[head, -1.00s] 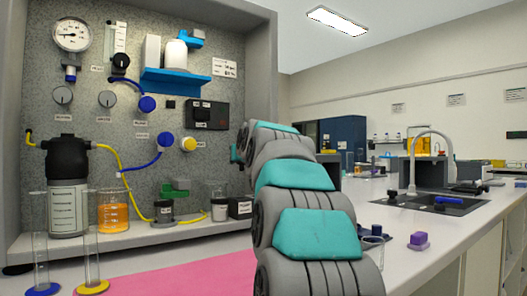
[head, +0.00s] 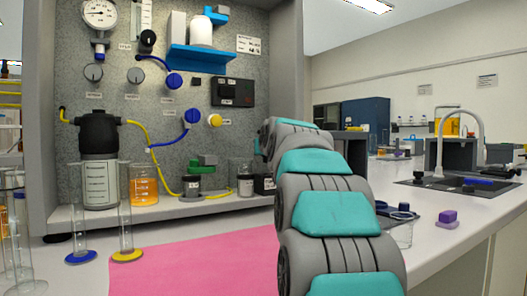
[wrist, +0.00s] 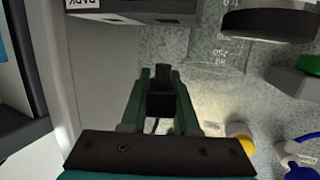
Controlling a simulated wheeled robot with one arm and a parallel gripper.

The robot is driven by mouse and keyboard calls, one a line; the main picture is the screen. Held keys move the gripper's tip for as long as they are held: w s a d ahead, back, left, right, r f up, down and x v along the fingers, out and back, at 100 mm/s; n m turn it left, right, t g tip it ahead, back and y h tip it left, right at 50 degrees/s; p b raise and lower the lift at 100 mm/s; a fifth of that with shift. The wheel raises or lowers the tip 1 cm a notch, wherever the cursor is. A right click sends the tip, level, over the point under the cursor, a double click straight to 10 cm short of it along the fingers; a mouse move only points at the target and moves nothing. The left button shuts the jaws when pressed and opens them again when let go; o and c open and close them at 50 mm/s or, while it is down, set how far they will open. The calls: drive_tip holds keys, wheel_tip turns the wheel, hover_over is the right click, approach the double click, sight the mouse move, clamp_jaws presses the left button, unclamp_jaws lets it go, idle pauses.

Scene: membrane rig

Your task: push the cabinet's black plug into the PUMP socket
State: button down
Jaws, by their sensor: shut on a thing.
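In the wrist view, my gripper (wrist: 161,100) has green fingers shut on the black plug (wrist: 161,104), whose dark body shows between them. The gripper is in front of the speckled panel, and I see no contact between the plug and a socket. In the head view, my arm hides most of the gripper and the plug. The black box (head: 233,92) on the panel carries small labels too small to read, so I cannot tell which opening is the PUMP socket.
A labelled black block (head: 264,184) stands on the cabinet ledge, beside a beaker, a dark-lidded jar (head: 245,185) and a green-topped item (head: 203,162). A yellow knob (head: 214,121) sits below the black box. Measuring cylinders (head: 124,215) stand at front left. The pink mat (head: 190,262) is clear.

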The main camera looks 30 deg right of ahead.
drive_tip(key=shift+f+b, duration=1.1)
drive_tip(key=shift+f, duration=1.1)
drive_tip(key=shift+f, duration=0.1)
drive_tip(key=c, duration=0.6)
unclamp_jaws()
drive_tip(key=shift+v, duration=3.9)
